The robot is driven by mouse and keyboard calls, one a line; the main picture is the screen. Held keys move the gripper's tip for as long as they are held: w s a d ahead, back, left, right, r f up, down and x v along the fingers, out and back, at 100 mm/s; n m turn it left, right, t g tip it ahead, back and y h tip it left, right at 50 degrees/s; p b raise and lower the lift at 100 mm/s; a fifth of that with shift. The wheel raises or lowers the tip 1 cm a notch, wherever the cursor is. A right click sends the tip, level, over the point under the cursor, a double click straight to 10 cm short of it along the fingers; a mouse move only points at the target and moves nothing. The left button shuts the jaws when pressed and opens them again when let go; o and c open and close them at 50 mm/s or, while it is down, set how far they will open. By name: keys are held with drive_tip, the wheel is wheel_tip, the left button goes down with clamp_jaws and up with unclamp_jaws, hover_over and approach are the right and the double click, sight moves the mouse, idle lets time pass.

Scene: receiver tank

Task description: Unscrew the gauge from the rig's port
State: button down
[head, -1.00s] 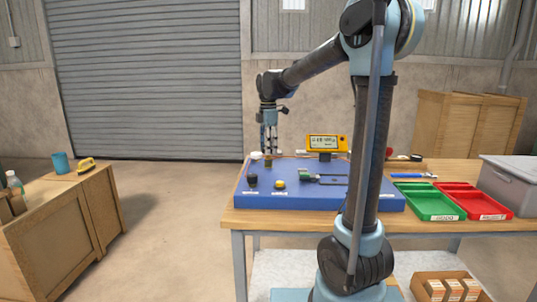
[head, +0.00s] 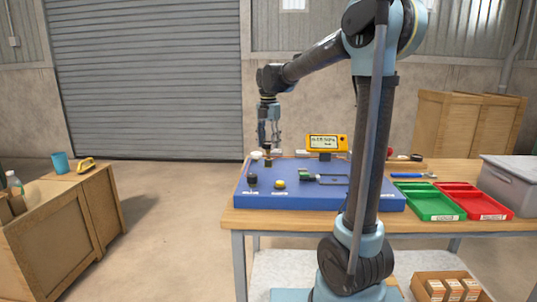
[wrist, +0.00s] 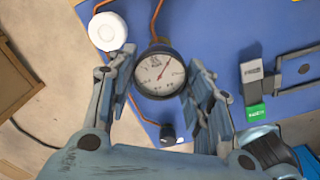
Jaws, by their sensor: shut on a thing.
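The gauge (wrist: 160,72) has a round white dial with a red needle and a dark rim; it faces the wrist camera. My gripper (wrist: 161,76) is shut on it, one finger on each side of the rim. In the head view my gripper (head: 269,140) is above the back left of the blue rig (head: 310,198). A dark and brassy upright piece (head: 267,157) shows under the fingertips there. Brassy metal shows behind the gauge in the wrist view. I cannot tell whether the gauge's thread is still in the port.
A green tray (head: 428,205) and a red tray (head: 476,203) lie to the right. Open floor is left of the table.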

drive_tip(key=shift+r, duration=2.05)
